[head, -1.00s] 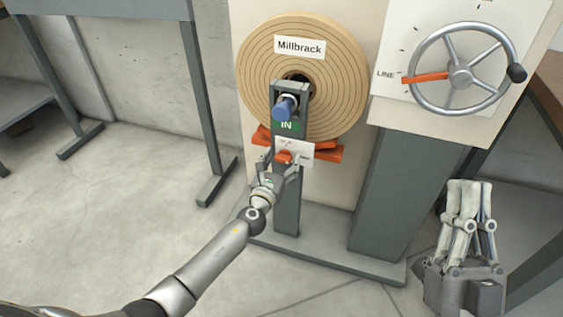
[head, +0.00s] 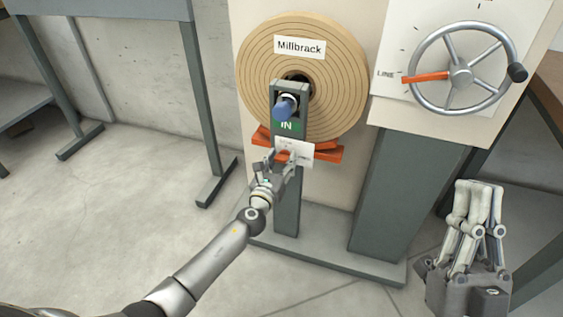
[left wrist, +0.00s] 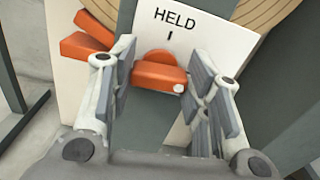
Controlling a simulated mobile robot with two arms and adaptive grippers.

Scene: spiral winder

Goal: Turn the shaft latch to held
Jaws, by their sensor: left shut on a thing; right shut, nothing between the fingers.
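The shaft latch is a small orange knob (head: 284,154) on a white plate on the grey post, below the green IN label. In the left wrist view the orange latch (left wrist: 158,74) lies crosswise, with a pale dot near its right end. A tick mark and the word HELD (left wrist: 175,20) are on the plate above it. My left gripper (head: 284,159) is shut on the latch, its fingers on either side; they hide part of it in the head view. My right gripper (head: 478,188) is shut and empty at the lower right, away from the machine.
A wound roll labelled Millbrack (head: 345,80) is behind the post, with a blue-ended shaft (head: 286,106) in front. Orange wedges (head: 327,153) stick out beside the plate. A handwheel (head: 460,75) with an orange pointer at LINE is at the right. Open floor lies left.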

